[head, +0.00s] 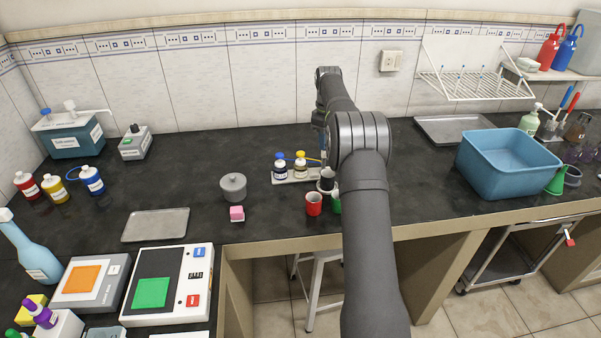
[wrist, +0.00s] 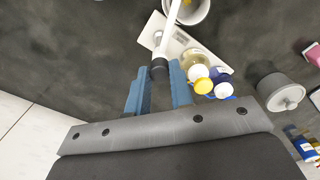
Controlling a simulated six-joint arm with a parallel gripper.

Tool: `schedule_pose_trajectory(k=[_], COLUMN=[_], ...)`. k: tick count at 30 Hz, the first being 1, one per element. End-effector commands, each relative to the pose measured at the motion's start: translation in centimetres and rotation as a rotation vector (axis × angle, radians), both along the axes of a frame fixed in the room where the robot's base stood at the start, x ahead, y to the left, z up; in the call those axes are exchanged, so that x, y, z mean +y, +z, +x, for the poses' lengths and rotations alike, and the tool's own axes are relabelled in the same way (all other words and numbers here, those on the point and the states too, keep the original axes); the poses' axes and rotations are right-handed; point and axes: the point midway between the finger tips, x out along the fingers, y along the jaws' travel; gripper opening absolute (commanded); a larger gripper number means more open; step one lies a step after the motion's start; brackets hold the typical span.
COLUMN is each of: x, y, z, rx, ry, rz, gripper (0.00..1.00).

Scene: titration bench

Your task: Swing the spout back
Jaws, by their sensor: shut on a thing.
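In the wrist view, a long white bar (wrist: 170,30), which looks like the spout, ends in a dark round piece (wrist: 158,64). My gripper (wrist: 158,76) has its two blue fingers on either side of that dark end and is shut on it. The bar reaches away from the fingers over a white base plate (wrist: 186,48), toward a round white cup (wrist: 190,10) at the top edge. In the head view my own arm covers most of the spout and the gripper. The base plate (head: 290,178) shows partly, left of my arm.
Blue-capped (head: 280,168) and yellow-capped (head: 300,165) bottles stand on the plate, close to my fingers. A red mug (head: 313,204) stands in front. A grey lidded pot (head: 233,186) and pink block (head: 237,213) are left. A blue basin (head: 508,162) is right. Counter behind the plate is clear.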

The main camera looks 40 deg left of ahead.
Motion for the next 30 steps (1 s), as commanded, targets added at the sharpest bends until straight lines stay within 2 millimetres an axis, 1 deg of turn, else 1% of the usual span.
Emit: schedule_pose_trajectory(k=[12, 18, 22, 30], x=[0.00, 0.01, 0.01, 0.01], y=[0.06, 0.06, 0.07, 0.07], z=[0.01, 0.01, 0.01, 0.02], rx=[-0.001, -0.001, -0.001, -0.001], ry=[0.462, 0.659, 0.715, 0.718], rz=[0.000, 0.000, 0.000, 0.000], gripper=[0.08, 0.08, 0.08, 0.08])
